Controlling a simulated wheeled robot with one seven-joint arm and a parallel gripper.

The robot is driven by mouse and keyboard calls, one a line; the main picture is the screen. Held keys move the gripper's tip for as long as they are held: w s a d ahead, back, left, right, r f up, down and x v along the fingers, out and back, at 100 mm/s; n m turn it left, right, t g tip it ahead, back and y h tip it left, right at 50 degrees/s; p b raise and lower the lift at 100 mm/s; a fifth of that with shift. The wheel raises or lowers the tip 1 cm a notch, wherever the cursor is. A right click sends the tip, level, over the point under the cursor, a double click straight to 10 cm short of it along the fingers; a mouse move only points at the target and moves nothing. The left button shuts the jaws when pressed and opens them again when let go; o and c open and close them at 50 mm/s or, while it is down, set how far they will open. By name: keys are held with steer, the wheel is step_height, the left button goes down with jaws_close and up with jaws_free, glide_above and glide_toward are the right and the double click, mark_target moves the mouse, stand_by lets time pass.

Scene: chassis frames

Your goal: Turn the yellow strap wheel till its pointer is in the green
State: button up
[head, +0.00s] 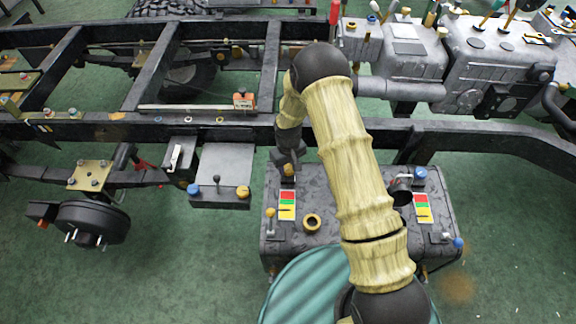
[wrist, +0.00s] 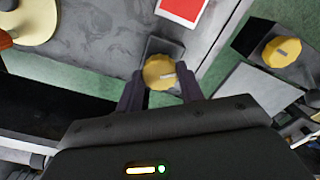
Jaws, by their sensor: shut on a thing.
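The yellow strap wheel (wrist: 158,73) sits on a small dark block in the wrist view, between the two fingers of my gripper (wrist: 160,88). A short pale mark, which may be its pointer, lies on its top and points roughly right. My gripper is shut on the wheel's sides. In the head view my gripper (head: 288,166) reaches down at the back left edge of the dark tank, and only a bit of the yellow wheel (head: 288,169) shows. No green zone beside the wheel can be made out.
A frame rail (head: 230,132) runs behind.

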mark_target(288, 168)
steer(key=shift+m+b, duration=0.35)
steer(key=shift+m, duration=2.75)
steer(key=o, duration=1)
step_height(288, 168, up, 17)
steer(key=shift+r, duration=0.2)
